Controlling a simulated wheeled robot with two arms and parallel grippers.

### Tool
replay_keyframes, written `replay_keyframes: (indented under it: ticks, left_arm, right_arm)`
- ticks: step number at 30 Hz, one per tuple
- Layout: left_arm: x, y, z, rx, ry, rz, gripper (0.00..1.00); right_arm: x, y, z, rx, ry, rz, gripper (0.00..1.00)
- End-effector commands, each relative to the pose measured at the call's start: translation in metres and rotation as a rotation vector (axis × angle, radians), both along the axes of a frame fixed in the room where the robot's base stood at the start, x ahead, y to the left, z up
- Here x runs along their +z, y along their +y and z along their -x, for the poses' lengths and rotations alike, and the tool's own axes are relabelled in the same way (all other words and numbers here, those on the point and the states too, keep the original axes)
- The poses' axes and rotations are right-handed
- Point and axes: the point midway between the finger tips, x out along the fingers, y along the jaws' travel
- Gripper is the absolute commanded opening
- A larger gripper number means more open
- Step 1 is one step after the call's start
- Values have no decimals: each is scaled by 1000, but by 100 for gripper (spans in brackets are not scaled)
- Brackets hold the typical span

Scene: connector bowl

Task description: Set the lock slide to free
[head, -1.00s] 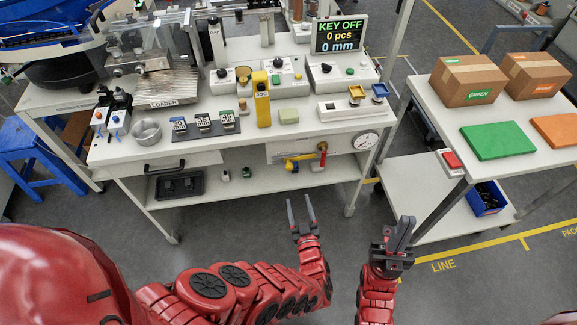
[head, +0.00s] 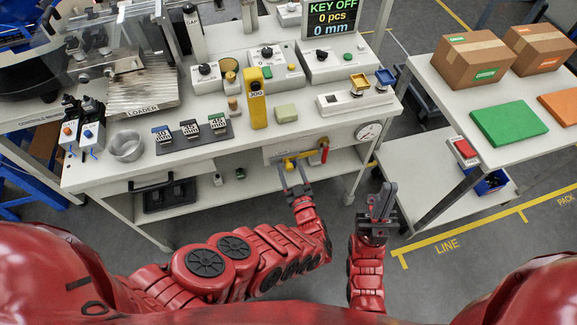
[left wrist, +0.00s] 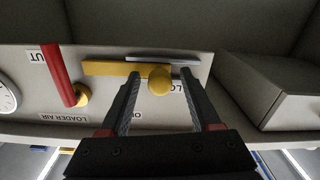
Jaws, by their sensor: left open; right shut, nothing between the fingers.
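The lock slide is a yellow bar (left wrist: 105,68) with a round yellow knob (left wrist: 161,79), on the light panel under the tabletop. The bar also shows in the head view (head: 299,157). Lettering beside the knob is partly hidden by my fingers. My left gripper (head: 294,170) is open in front of the panel. In the left wrist view its two fingers (left wrist: 160,74) stand either side of the knob; I cannot tell whether they touch it. My right gripper (head: 384,188) is shut and empty, apart from the bench at the right.
A red lever (left wrist: 60,75) on a yellow valve is beside the slide, above a LOADER AIR label (left wrist: 64,118). A drawer box (left wrist: 290,105) juts out at the right of the wrist view. The display (head: 334,17) reads KEY OFF.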

Motion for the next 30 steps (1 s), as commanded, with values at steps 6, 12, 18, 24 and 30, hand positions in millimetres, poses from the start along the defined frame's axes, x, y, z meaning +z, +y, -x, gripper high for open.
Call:
replay_keyframes:
  ticks: [6,12,18,24,30]
  left_arm:
    - [0,0,0,0,0,0,37]
    - [0,0,0,0,0,1,1]
    - [0,0,0,0,-1,1,0]
    - [0,0,0,0,-1,1,0]
    - [0,0,0,1,-1,1,0]
  right_arm:
    - [0,0,0,0,0,0,0]
    - [0,0,0,0,0,0,0]
    - [0,0,0,0,0,0,0]
    - [0,0,0,0,0,0,0]
    - [0,0,0,0,0,0,0]
